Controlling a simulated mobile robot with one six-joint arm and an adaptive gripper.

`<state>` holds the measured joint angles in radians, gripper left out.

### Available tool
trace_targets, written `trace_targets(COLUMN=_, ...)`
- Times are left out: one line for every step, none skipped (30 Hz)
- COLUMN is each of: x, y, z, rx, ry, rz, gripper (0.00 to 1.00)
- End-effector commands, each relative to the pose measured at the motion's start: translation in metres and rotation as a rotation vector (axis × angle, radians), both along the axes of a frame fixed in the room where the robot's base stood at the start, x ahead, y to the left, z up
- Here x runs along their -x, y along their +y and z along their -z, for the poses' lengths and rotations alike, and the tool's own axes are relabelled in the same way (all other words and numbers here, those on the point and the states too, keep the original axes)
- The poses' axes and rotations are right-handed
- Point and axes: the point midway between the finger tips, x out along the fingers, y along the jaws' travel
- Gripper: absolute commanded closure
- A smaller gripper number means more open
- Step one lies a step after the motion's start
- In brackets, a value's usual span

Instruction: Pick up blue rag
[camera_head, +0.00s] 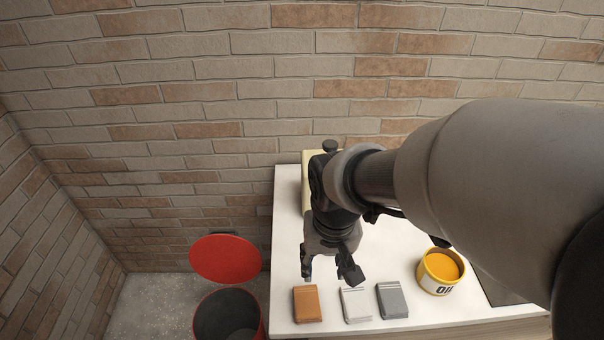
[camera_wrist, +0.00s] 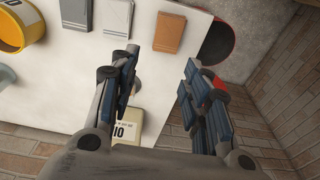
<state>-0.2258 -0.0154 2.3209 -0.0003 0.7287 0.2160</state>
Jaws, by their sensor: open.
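No clearly blue rag shows in either view. Three folded rags lie in a row near the table's front edge: an orange-brown one (camera_head: 307,304), a white one (camera_head: 356,305) and a grey one (camera_head: 392,300). The wrist view shows the same orange-brown rag (camera_wrist: 170,32), white rag (camera_wrist: 117,17) and grey rag (camera_wrist: 78,12) along its top. My gripper (camera_head: 328,273) is open and empty, above the table and behind the orange-brown and white rags. In the wrist view my gripper's (camera_wrist: 159,68) fingers are spread wide, with no rag between them.
The white table (camera_head: 285,235) stands against a brick wall. A yellow oil can (camera_head: 440,272) stands right of the rags. A red bin with a raised lid (camera_head: 226,259) is left of the table. A beige container (camera_wrist: 127,127) is partly hidden by my gripper.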

Motion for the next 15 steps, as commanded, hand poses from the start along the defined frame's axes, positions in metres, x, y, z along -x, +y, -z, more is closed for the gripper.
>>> trace_targets(x=-0.005, y=0.009, z=0.014, rx=0.007, ry=0.035, rz=-0.005, gripper=0.51)
trace_targets(x=-0.007, y=0.013, z=0.021, rx=0.009, ry=0.048, rz=-0.005, gripper=0.49)
trace_targets(x=-0.01, y=0.018, z=0.029, rx=0.013, ry=0.063, rz=-0.006, gripper=0.46)
trace_targets(x=-0.012, y=0.021, z=0.035, rx=0.015, ry=0.072, rz=-0.005, gripper=0.44)
trace_targets(x=-0.013, y=0.024, z=0.04, rx=0.017, ry=0.081, rz=-0.005, gripper=0.42)
trace_targets(x=-0.014, y=0.027, z=0.046, rx=0.019, ry=0.09, rz=-0.005, gripper=0.39)
trace_targets(x=-0.015, y=0.029, z=0.05, rx=0.021, ry=0.095, rz=-0.005, gripper=0.37)
trace_targets(x=-0.016, y=0.03, z=0.053, rx=0.022, ry=0.099, rz=-0.004, gripper=0.35)
trace_targets(x=-0.016, y=0.032, z=0.056, rx=0.023, ry=0.102, rz=-0.004, gripper=0.33)
trace_targets(x=-0.017, y=0.032, z=0.058, rx=0.023, ry=0.104, rz=-0.003, gripper=0.31)
trace_targets(x=-0.017, y=0.033, z=0.062, rx=0.024, ry=0.106, rz=-0.003, gripper=0.29)
trace_targets(x=-0.017, y=0.033, z=0.066, rx=0.025, ry=0.108, rz=-0.003, gripper=0.26)
trace_targets(x=-0.016, y=0.033, z=0.071, rx=0.025, ry=0.109, rz=-0.003, gripper=0.24)
trace_targets(x=-0.016, y=0.033, z=0.076, rx=0.025, ry=0.109, rz=-0.003, gripper=0.22)
trace_targets(x=-0.016, y=0.033, z=0.085, rx=0.025, ry=0.11, rz=-0.003, gripper=0.2)
